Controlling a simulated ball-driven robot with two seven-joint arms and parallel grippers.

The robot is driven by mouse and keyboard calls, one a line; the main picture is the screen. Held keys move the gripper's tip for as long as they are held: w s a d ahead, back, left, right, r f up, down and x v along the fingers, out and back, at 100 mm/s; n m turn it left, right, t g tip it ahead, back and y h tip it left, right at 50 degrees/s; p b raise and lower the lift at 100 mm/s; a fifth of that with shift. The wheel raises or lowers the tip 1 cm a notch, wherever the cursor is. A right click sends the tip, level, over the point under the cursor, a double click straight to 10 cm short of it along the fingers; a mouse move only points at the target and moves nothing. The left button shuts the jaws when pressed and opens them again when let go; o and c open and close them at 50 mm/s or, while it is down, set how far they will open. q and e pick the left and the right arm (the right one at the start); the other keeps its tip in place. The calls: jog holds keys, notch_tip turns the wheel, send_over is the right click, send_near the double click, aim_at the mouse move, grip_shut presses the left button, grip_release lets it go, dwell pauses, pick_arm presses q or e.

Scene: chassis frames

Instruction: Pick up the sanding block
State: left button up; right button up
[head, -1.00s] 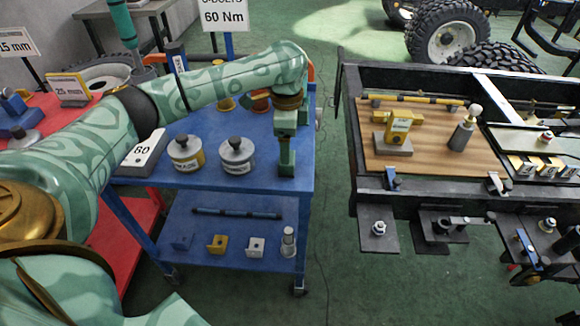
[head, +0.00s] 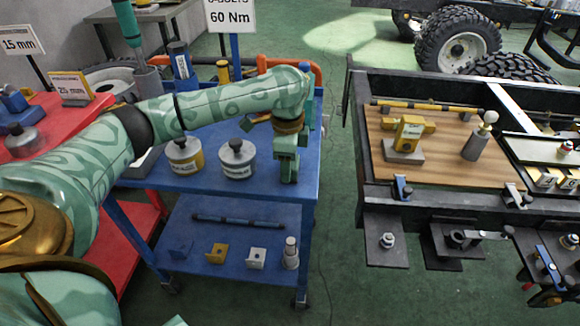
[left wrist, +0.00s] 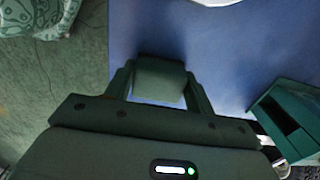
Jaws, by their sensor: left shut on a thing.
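My left gripper (head: 287,172) is low over the front right corner of the blue cart top (head: 205,184). In the left wrist view (left wrist: 158,92) its two fingers close on the sides of a dark grey-green block with a pale lower edge, which I take as the sanding block (left wrist: 160,78). In the head view the block is hardly distinct from the green gripper, and I cannot tell whether it touches the cart top. My right gripper is not in view.
The cart's lower shelf (head: 225,232) holds a bar and small blocks. A black chassis frame (head: 355,130) with a wooden board (head: 450,172) stands right, across a floor gap.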

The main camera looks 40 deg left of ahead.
pick_arm(q)
jog(key=shift+r, duration=0.1)
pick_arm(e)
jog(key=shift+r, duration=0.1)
